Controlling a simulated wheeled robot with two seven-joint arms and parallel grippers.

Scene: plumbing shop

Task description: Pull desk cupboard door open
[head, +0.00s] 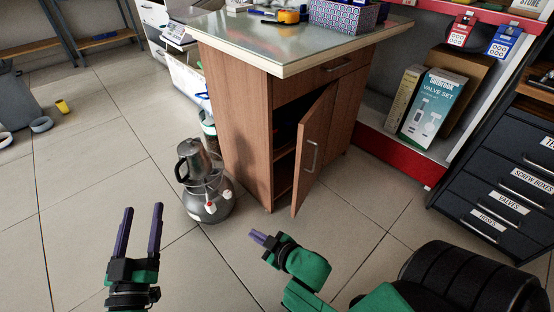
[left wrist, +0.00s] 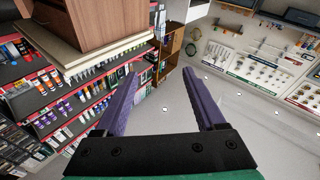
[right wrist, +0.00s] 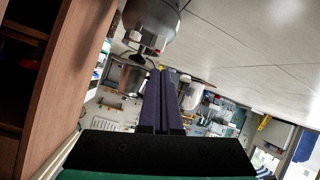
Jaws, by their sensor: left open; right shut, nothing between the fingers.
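The wooden desk (head: 240,110) stands in the middle of the head view. Its cupboard door (head: 313,148) is swung partly open, with a metal handle (head: 311,157) on its outer face and a dark interior with a shelf behind it. My right gripper (head: 258,237) is shut and empty, low in front of the desk and apart from the door. In the right wrist view its fingers (right wrist: 160,100) lie together, with the cupboard's wood at the left. My left gripper (head: 140,225) is open and empty at the lower left, away from the desk. It also shows open in the left wrist view (left wrist: 165,95).
A metal pot (head: 193,160) sits on a round grey appliance (head: 208,202) on the floor left of the cupboard. Black labelled drawers (head: 500,185) and a red-edged shelf (head: 395,152) stand at the right. The tiled floor at the left is mostly clear.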

